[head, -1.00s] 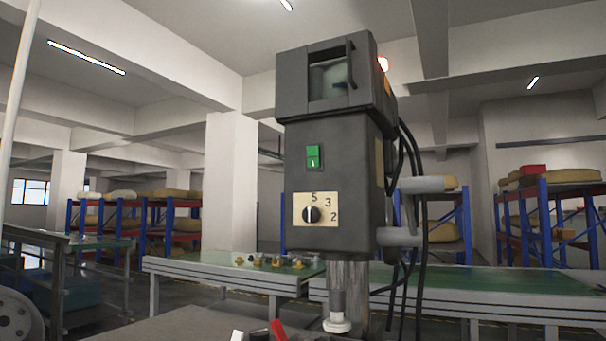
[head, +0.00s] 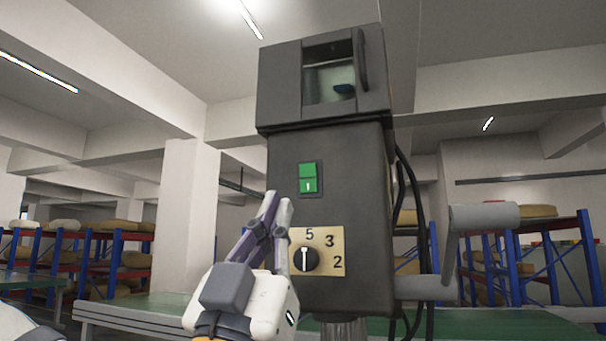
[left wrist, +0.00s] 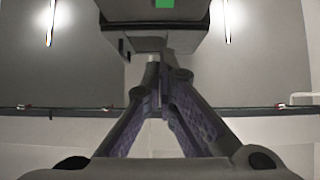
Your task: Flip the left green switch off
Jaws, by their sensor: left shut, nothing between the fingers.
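The green switch (head: 308,178) sits on the front of a dark grey machine housing (head: 340,220). It has two green parts, one above the other, and the lower one bears a white mark. A green patch (left wrist: 165,3) shows at the top edge of the left wrist view. My left gripper (head: 278,202) points upward with its fingers shut and empty. In the head view its tips are below and left of the switch, by the housing's left edge. I cannot tell whether it touches the housing. My right gripper is not in view.
A beige dial plate (head: 316,250) with a black knob (head: 305,260) is below the switch, close right of my left fingers. Cables (head: 407,200) and a grey cylinder (head: 484,216) are at the housing's right. A green-topped table (head: 150,308) stands behind.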

